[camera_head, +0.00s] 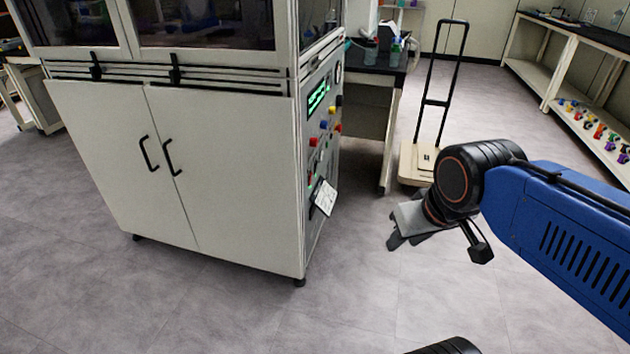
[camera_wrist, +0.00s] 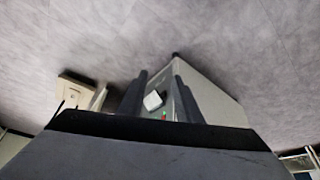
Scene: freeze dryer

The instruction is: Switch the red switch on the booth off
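The booth (camera_head: 225,175) is a white cabinet with a control panel (camera_head: 322,130) on its right side. The panel carries a green-lit display and several red, yellow, blue and black controls. A red control (camera_head: 314,142) shows below the display, and another sits further right; I cannot tell which is the red switch or its position. My gripper (camera_head: 405,240) is to the right of the panel, apart from it, pointing down and left. In the wrist view its two dark fingers (camera_wrist: 158,82) stand apart with nothing held. The booth (camera_wrist: 208,95) shows beyond them, with tiny red and green spots.
A white card (camera_head: 324,198) hangs low on the panel side. A trolley (camera_head: 416,160) with a black handle stands behind my gripper. A bench (camera_head: 370,100) is behind the booth, and shelves (camera_head: 575,100) stand at the right. The floor between booth and gripper is clear.

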